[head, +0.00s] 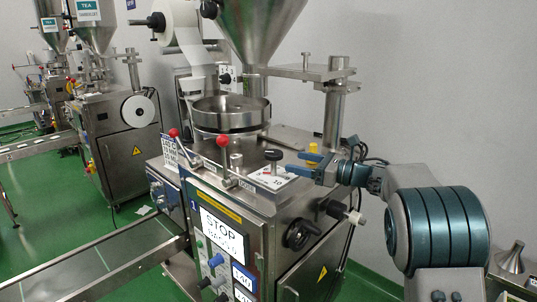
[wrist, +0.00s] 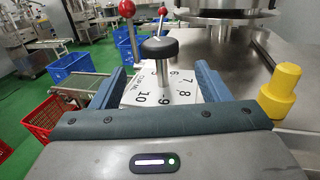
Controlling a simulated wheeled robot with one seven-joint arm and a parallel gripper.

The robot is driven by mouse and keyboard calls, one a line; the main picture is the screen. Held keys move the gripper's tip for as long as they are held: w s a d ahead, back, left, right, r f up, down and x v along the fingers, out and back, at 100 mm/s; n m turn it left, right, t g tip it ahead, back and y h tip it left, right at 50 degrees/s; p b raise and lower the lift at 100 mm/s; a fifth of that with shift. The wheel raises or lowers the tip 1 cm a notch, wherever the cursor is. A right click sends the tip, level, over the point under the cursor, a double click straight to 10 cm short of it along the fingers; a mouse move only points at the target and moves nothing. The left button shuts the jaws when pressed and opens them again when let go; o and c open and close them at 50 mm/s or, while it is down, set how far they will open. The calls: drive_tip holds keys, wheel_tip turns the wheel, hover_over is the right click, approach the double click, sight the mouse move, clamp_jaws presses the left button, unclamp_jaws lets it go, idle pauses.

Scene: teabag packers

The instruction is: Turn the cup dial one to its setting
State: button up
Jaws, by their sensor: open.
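The cup dial appears to be the black knob (head: 273,155) on a metal post, standing over a white numbered plate (head: 270,179) on the machine top.
A yellow knob (wrist: 281,88) stands close outside my right finger. Red-ball levers (wrist: 126,10) rise beyond the dial on the left. A round metal bowl (head: 230,113) sits behind it. A dark handwheel (head: 300,234) and a white-tipped handle (head: 352,215) project from the machine's side.

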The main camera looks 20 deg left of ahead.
sight(268, 155)
drive_tip(key=a, duration=0.3)
drive_tip(key=w+a+p, duration=0.1)
drive_tip(key=a, duration=0.2)
drive_tip(key=a+p, duration=0.1)
drive_tip(key=a, duration=0.3)
drive_tip(key=shift+w+a, duration=0.1)
drive_tip(key=shift+w, duration=0.05)
drive_tip(key=c, duration=1)
